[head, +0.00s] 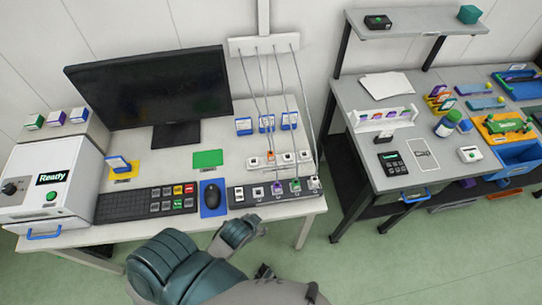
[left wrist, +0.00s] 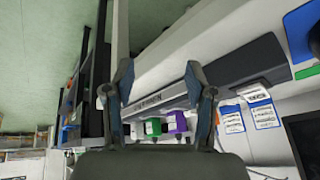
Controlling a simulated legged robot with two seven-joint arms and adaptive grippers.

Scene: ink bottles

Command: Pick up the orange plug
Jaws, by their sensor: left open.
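The orange plug (head: 287,157) sits on the white strip (head: 268,163) on the desk, behind the dark strip (head: 265,199). I cannot make it out in the left wrist view. My left gripper (head: 240,232) is at the front edge of the desk, in front of the dark strip and apart from the plug. In the left wrist view my left gripper (left wrist: 160,75) has its fingers spread with nothing between the tips. A purple plug (left wrist: 176,122) and a green plug (left wrist: 152,127) show beyond them.
Thin cables (head: 272,85) hang from a white bar (head: 263,43) over the strips. A mouse (head: 212,195) on a blue pad and a keyboard (head: 146,203) lie left of the dark strip. A monitor (head: 150,87) stands behind. A second table (head: 366,122) is at the right.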

